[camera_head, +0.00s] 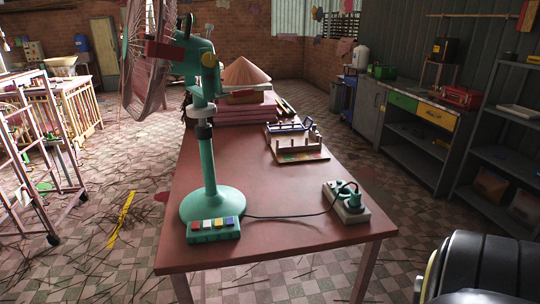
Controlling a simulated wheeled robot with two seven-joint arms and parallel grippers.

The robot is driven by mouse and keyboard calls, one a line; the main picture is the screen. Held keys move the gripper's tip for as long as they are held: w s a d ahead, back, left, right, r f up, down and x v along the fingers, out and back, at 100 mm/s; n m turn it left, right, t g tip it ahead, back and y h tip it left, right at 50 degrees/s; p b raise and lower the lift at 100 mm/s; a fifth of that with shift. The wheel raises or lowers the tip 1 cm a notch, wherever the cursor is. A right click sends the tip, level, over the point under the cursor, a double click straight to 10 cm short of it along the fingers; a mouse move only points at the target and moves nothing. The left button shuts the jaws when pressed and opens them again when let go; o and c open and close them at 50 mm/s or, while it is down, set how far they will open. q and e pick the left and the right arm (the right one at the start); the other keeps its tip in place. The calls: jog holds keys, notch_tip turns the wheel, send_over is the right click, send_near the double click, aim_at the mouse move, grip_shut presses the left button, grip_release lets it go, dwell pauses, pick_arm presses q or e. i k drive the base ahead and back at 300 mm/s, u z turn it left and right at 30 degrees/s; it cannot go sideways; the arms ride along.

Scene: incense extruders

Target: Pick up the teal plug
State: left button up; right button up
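The teal plug (349,190) sits on a pale power strip (352,215) near the right front of the red table (270,206). It appears seated in the strip, but the contact is too small to be certain. A dark cord runs from the strip area left to the base of a teal fan (208,150). The fan's base has a row of coloured buttons (212,224). Neither of my grippers is in view.
A wooden rack (300,150) and a pink stack (245,110) topped by a conical hat (245,72) stand farther back. The tabletop around the strip is mostly clear. Shelves (500,130) line the right wall. A black rounded object (485,268) fills the lower right corner.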

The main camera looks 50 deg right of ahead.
aim_at(354, 201)
jog(key=z, duration=2.2)
